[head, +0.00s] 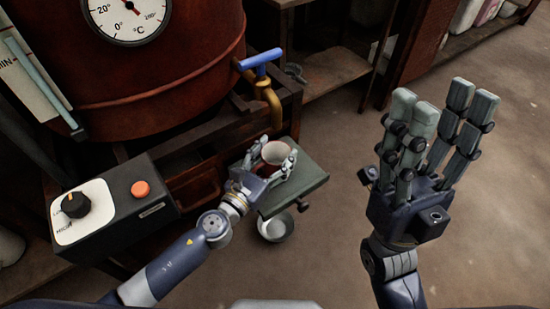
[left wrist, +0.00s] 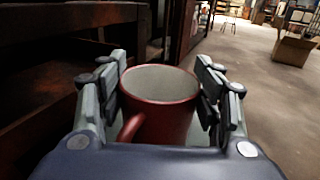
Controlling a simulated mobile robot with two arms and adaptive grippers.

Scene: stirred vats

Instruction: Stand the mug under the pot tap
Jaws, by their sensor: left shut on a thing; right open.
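The red mug (left wrist: 160,100), pale inside, stands upright between the fingers of my left gripper (head: 277,163), which is shut on it. In the head view the mug (head: 275,153) is over or on the small green-grey shelf (head: 302,186); I cannot tell whether its base touches. Its handle points toward my palm in the left wrist view. The brass pot tap (head: 272,100) with a blue handle (head: 260,60) is on the red pot (head: 160,80), just above and behind the mug. My right gripper (head: 430,135) is open and empty, raised at the right.
A control box (head: 115,205) with a black knob and an orange button stands at the left. Wooden shelving (head: 325,70) stands behind. The floor at the right is clear.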

